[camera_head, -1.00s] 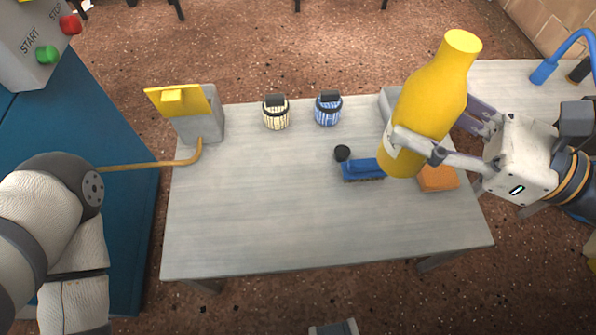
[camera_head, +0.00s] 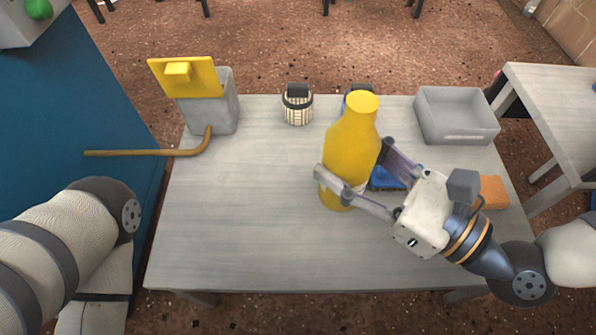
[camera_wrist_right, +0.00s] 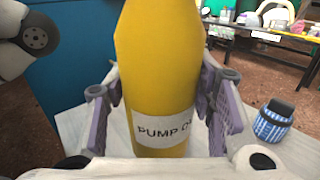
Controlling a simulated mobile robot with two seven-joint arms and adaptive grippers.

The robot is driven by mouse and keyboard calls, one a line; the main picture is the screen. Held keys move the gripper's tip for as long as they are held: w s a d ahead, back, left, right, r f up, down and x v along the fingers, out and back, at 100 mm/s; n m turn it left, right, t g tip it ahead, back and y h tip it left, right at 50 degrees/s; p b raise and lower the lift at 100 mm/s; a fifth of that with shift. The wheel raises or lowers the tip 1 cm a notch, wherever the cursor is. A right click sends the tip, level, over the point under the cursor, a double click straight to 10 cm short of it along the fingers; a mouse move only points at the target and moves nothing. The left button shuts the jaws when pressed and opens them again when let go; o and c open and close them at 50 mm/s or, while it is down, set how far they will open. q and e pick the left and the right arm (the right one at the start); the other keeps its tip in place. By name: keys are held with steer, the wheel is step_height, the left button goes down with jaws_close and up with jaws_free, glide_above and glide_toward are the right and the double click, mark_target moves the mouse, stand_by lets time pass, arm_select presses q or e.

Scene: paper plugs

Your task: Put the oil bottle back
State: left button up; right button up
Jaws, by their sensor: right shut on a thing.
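The yellow oil bottle (camera_head: 350,145) is upright over the middle of the grey table (camera_head: 230,245). My right gripper (camera_head: 352,172) is shut on its lower part, with a finger on each side. In the right wrist view the bottle (camera_wrist_right: 160,75) fills the middle, its white label reading "PUMP O" before the text is cut off. The right gripper's purple finger pads (camera_wrist_right: 160,110) flank it there. I cannot tell whether the bottle's base touches the table. My left arm shows at the left edge, but its gripper is not in view.
A grey box with a yellow flap (camera_head: 210,100) and a brown pipe (camera_head: 150,153) stand at the back left. A cream-striped pot (camera_head: 297,106) is behind the bottle, which partly hides a blue pot (camera_head: 357,90). A grey tray (camera_head: 455,118), blue brush (camera_head: 392,178) and orange sponge (camera_head: 494,191) lie right.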

steer(key=shift+w+a+f+b, duration=1.1)
steer(key=shift+w+f, duration=0.95)
steer(key=shift+f, duration=0.15)
steer(key=shift+w+a+f+b, duration=1.05)
steer(key=shift+w+f, duration=1)
steer(key=shift+f, duration=0.1)
steer(key=shift+w+a+f+b, duration=1.1)
steer(key=shift+w+f, duration=0.95)
steer(key=shift+f, duration=0.15)
steer(key=o, duration=1)
steer(key=shift+d, duration=0.1)
arm_select(q)
steer(key=shift+g, duration=0.7)
steer(key=s+f, duration=0.1)
steer(key=f, duration=0.2)
steer(key=s+f, duration=0.1)
steer(key=shift+s+f, duration=0.3)
steer(key=shift+f, duration=0.1)
arm_select(e)
steer(key=shift+o, duration=0.2)
steer(key=shift+r, duration=0.1)
steer(key=shift+s+d+r, duration=0.1)
steer(key=shift+d+r, duration=0.05)
steer(key=p+v, duration=0.2)
steer(key=v, duration=0.9)
steer(key=shift+s+d, duration=0.25)
arm_select(q)
steer(key=shift+w+r, duration=0.4)
steer(key=shift+r, duration=0.3)
